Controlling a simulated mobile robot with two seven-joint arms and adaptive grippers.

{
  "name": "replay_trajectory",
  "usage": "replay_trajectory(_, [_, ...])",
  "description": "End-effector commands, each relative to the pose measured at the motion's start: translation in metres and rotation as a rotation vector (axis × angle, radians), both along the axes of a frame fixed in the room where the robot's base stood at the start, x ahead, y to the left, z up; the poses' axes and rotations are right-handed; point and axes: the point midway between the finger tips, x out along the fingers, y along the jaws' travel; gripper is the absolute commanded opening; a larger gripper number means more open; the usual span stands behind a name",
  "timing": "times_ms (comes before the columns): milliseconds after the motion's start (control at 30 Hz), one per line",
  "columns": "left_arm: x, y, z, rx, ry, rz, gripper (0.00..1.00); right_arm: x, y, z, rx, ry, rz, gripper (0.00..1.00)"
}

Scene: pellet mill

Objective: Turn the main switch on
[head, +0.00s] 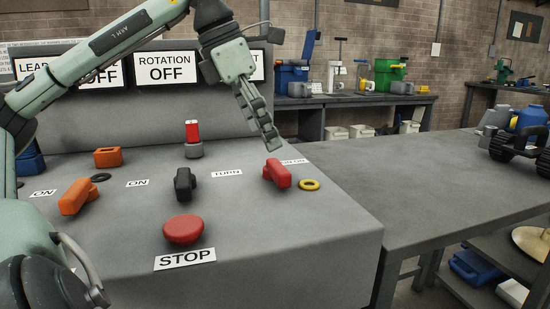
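A red rotary switch (277,173) stands at the right of the grey console (330,240), with a yellow ring (309,185) beside it and a partly hidden label behind. A black switch (185,185) sits mid-console and an orange switch (76,197) at the left. Which one is the main switch is not readable here. My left gripper (268,138) points down just above and behind the red switch, apparently clear of it. Its fingers overlap in this view, so their opening is unclear, and no held object shows. My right gripper is out of view.
A red STOP button (183,230) is at the console front. A red-topped key-like part (193,140) and an orange block (107,157) stand behind. Display panels include one reading ROTATION OFF (165,68). The grey table (420,190) at right is largely clear.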

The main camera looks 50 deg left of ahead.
Motion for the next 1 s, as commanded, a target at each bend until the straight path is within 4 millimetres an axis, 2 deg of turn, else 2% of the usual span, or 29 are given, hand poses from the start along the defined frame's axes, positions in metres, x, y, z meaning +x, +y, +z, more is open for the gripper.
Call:
replay_trajectory(100, [0.007, -0.004, -0.021, -0.002, 0.003, -0.002, 0.96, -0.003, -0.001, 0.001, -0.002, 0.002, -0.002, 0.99])
replay_trajectory(300, [0.016, -0.009, -0.045, -0.002, 0.001, -0.001, 0.96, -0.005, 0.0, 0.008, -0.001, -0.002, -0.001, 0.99])
replay_trajectory(433, [0.019, -0.01, -0.052, -0.001, 0.0, 0.0, 0.96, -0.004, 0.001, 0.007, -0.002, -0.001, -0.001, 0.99])
replay_trajectory(700, [0.02, -0.011, -0.053, -0.002, -0.001, 0.0, 0.96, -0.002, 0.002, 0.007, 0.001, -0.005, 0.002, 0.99])
replay_trajectory(1000, [0.02, -0.011, -0.053, -0.002, 0.0, -0.001, 0.58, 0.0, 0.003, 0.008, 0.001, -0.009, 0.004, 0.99])
